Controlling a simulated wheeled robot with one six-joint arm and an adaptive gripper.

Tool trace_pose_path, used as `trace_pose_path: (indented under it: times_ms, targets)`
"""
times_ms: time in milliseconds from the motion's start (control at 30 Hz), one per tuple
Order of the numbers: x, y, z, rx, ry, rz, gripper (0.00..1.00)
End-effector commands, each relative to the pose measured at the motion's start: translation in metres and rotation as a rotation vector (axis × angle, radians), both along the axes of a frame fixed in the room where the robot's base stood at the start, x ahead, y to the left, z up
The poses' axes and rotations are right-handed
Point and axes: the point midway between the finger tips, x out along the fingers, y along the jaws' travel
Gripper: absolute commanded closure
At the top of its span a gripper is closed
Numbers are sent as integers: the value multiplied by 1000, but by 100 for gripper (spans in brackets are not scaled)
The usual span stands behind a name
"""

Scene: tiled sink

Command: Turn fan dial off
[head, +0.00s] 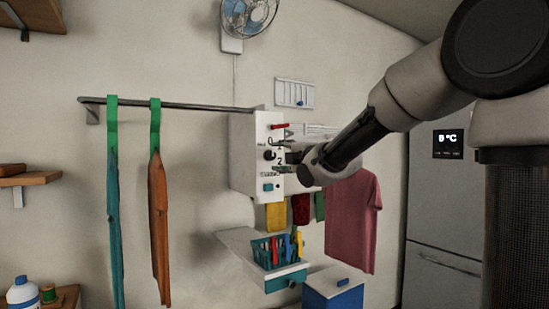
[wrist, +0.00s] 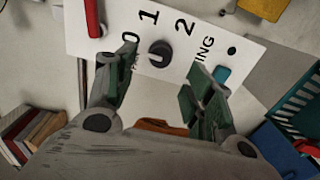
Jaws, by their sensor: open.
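The fan dial (wrist: 160,53) is a round dark knob on a white control panel, with the marks 0, 1 and 2 printed around it. In the head view the dial (head: 269,155) sits on the front of the white box (head: 243,170) on the wall. My gripper (wrist: 165,78) is open, with its two fingers to either side of the dial in the wrist view; I cannot tell whether either touches it. In the head view my gripper (head: 287,160) is close to the panel and partly hides it. The fan (head: 249,15) is blue and hangs high on the wall.
A red lever (wrist: 92,18) and a teal button (wrist: 222,73) are on the same panel. A rail (head: 180,105) with hanging clothes runs to the left. A basket of pegs (head: 278,252) is below. A pink shirt (head: 352,220) hangs at the right, beside a fridge (head: 440,220).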

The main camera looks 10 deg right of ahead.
Motion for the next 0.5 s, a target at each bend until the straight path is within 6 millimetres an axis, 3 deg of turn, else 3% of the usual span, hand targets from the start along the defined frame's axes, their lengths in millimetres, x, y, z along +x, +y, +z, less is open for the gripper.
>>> trace_pose_path:
  times_ms: [200, 500]
  targets:
    - [-42, -14, 0, -1, -1, -1, 47]
    - [-60, -20, -1, -1, 2, -1, 47]
